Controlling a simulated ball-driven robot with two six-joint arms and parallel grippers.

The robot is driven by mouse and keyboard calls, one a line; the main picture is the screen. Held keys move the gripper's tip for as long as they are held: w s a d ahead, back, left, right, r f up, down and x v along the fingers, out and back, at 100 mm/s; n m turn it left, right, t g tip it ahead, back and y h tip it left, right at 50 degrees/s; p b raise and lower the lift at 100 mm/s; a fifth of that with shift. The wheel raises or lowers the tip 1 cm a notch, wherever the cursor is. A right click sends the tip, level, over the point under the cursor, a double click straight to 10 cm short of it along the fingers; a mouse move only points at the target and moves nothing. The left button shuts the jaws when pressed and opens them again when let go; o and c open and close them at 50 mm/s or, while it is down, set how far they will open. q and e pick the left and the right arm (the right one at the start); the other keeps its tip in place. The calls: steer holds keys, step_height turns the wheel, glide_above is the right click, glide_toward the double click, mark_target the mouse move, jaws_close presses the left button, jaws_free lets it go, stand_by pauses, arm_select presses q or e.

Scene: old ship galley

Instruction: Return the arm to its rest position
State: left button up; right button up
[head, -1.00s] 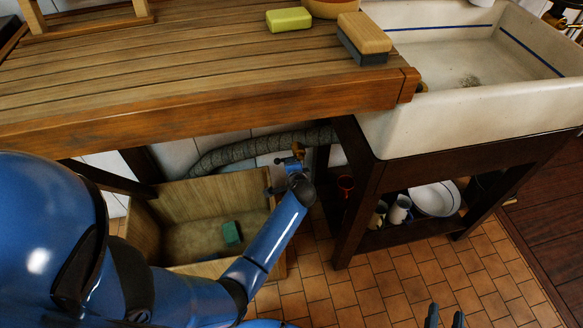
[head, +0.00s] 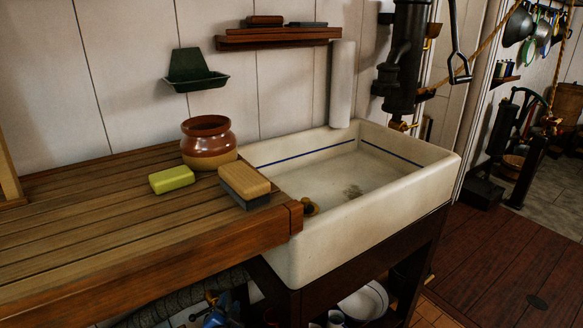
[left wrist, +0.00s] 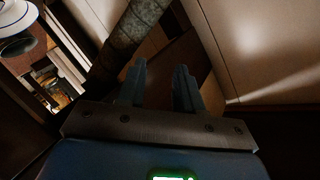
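My left gripper (head: 222,308) shows only in part at the bottom edge of the head view, low beside the dark sink stand and below the worktop edge. In the left wrist view my left gripper (left wrist: 160,82) has its two blue fingers apart with nothing between them. A thick grey hose (left wrist: 128,42) runs behind the fingers in that view. Most of my left arm is outside the head view. My right gripper is in neither current view.
The wooden worktop (head: 95,235) overhangs my left gripper. A white sink (head: 370,205) stands to the right. A white basin (head: 364,302) sits beneath it.

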arm_select(q)
steer(key=s+a+r+n+t, duration=0.1)
steer(key=s+r+n, duration=0.15)
steer(key=s, duration=0.85)
steer(key=s+a+r+n+t, duration=0.1)
steer(key=s+a+r+n, duration=0.15)
steer(key=s, duration=0.95)
steer(key=s+r+n, duration=0.2)
steer(key=s+n, duration=0.1)
steer(key=s, duration=0.8)
step_height(320, 180, up, 18)
steer(key=p, duration=1.8)
steer(key=shift+a+h, duration=0.25)
steer(key=shift+h, duration=0.15)
